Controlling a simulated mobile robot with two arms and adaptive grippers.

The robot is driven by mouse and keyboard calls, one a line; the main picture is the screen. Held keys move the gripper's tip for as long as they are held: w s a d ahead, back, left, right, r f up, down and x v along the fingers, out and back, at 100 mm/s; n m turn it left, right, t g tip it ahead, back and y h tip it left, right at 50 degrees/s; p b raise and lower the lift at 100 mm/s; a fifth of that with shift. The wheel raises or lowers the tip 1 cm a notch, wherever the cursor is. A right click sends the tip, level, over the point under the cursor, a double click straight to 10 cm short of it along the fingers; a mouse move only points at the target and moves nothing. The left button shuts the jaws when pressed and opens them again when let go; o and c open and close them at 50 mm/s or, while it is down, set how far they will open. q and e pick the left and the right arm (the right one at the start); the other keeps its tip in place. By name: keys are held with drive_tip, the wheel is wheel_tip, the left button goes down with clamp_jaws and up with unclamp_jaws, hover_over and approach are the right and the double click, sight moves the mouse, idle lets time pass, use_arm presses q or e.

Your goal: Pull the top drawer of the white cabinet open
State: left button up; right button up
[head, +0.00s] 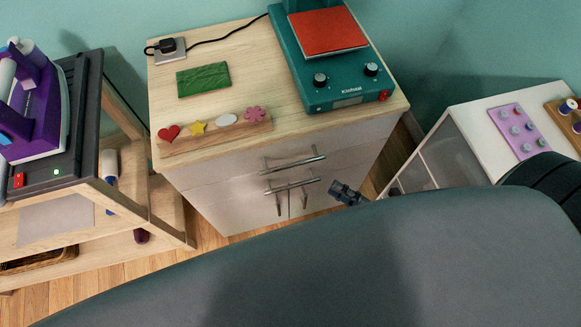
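The white cabinet (225,205) stands in the middle of the head view, with a light wood top (245,85). Its front has two horizontal bar handles, the upper handle (292,162) near the top edge and a lower handle (292,186) just under it. The top drawer (230,172) looks closed. My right gripper (345,192) is a small dark shape in front of the cabinet, to the right of and apart from the handles. Its finger opening is too small to judge. My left gripper is not in view.
A teal heat press (345,90), a green block (203,80) and a strip with colored shapes (215,132) are on the cabinet top. A wooden rack (150,190) stands left, a white unit (470,145) right. Two vertical door handles (278,204) hang below.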

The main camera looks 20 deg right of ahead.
sight(291, 164)
drive_tip(key=shift+n+y, duration=0.6)
drive_tip(key=shift+n, duration=0.2)
drive_tip(key=shift+s+a+r+p+x, duration=0.15)
drive_tip(key=shift+r+p+x, duration=0.2)
drive_tip(key=shift+x, duration=2)
drive_tip(key=shift+s+a+r+p+x, duration=0.15)
drive_tip(key=shift+p+x, duration=0.25)
drive_tip(key=shift+x, duration=1.95)
drive_tip(key=shift+s+a+r+p+x, duration=0.15)
drive_tip(key=shift+r+p+x, duration=0.2)
drive_tip(key=shift+x, duration=2)
drive_tip(key=shift+d, duration=0.1)
drive_tip(key=shift+c, duration=0.5)
clamp_jaws()
